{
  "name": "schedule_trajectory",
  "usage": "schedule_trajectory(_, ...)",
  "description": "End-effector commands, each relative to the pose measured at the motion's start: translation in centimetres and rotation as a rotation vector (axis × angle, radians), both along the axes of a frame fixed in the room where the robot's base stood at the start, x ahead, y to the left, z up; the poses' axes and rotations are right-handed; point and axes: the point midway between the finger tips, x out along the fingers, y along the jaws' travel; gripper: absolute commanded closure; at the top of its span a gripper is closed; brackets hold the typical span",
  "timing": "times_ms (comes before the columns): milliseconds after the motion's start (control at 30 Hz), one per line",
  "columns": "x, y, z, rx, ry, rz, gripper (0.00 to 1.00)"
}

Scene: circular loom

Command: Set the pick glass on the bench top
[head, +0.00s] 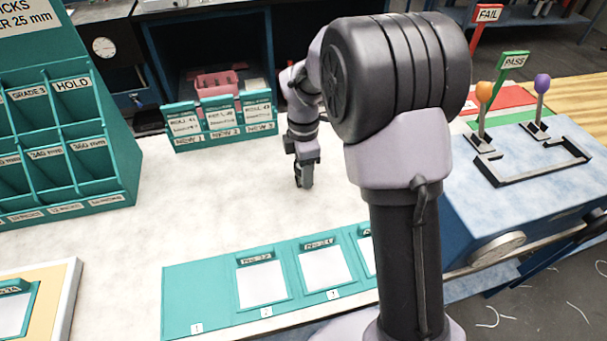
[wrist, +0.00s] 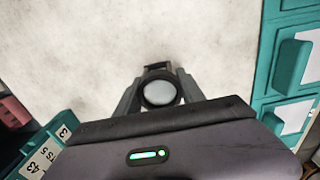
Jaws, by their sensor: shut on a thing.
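The pick glass (wrist: 159,93) is a round, pale lens in a black rim with a dark part behind it. It sits between the two fingers of my gripper (wrist: 158,100), which is shut on it. The bench top (wrist: 110,45) also fills most of the wrist view beneath the glass. The glass looks low over the surface, but I cannot tell whether it touches.
A teal card strip (head: 215,295) with white windows lies along the bench's front. Teal labelled bins (head: 222,122) stand behind my gripper. A teal pigeonhole rack (head: 65,150) is at left. A blue box with levers (head: 530,165) is at right. The bench between is clear.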

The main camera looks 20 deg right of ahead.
Motion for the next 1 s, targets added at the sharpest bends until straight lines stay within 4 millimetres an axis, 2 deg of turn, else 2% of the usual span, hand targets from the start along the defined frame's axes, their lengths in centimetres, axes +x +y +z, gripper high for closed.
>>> schedule_trajectory(267, 0.0, 0.0, -0.1, 0.0, -0.001, 0.001, 0.95)
schedule_trajectory(300, 0.0, 0.0, -0.1, 0.0, -0.001, 0.001, 0.48)
schedule_trajectory(400, 0.0, 0.0, 0.0, 0.0, -0.001, 0.001, 0.32)
schedule_trajectory(667, 0.0, 0.0, 0.0, 0.0, -0.001, 0.001, 0.32)
schedule_trajectory(733, 0.0, 0.0, 0.5, 0.0, -0.002, 0.0, 0.32)
schedule_trajectory(867, 0.1, 0.1, 3.9, 0.0, -0.003, 0.001, 0.32)
schedule_trajectory(1000, 0.1, 0.0, 8.2, 0.0, -0.003, 0.0, 0.32)
